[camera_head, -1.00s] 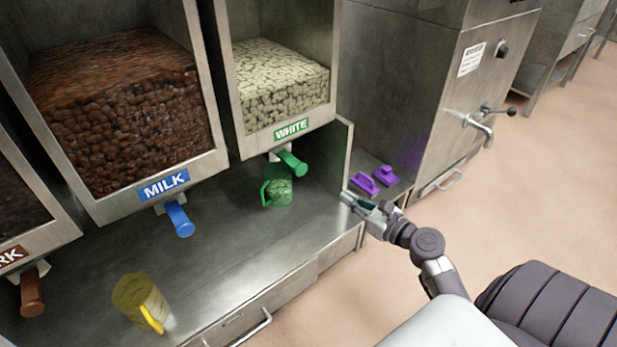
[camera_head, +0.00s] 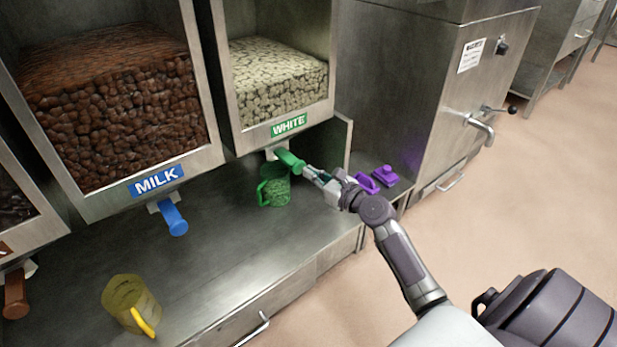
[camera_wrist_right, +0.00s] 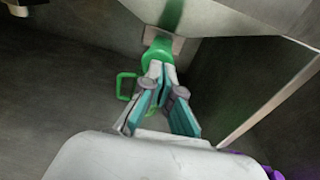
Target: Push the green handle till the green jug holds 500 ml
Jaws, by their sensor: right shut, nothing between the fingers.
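The green handle (camera_head: 289,160) sticks out under the bin labelled WHITE in the head view. The green jug (camera_head: 275,187) stands upright on the metal counter right below it, with pale pieces in it; its level mark cannot be read. My right gripper (camera_head: 309,171) is shut and empty, its tips at the end of the green handle. In the right wrist view the fingertips (camera_wrist_right: 160,68) meet the front of the green handle (camera_wrist_right: 158,49), and whether they touch it is hard to tell. The jug's green handle loop (camera_wrist_right: 125,87) shows behind the fingers. My left gripper is out of view.
A blue handle (camera_head: 175,219) hangs under the MILK bin and a brown handle (camera_head: 15,295) at far left. A yellow jug (camera_head: 128,301) stands on the counter (camera_head: 215,262). Purple objects (camera_head: 385,174) lie right of the side panel, beside my right arm.

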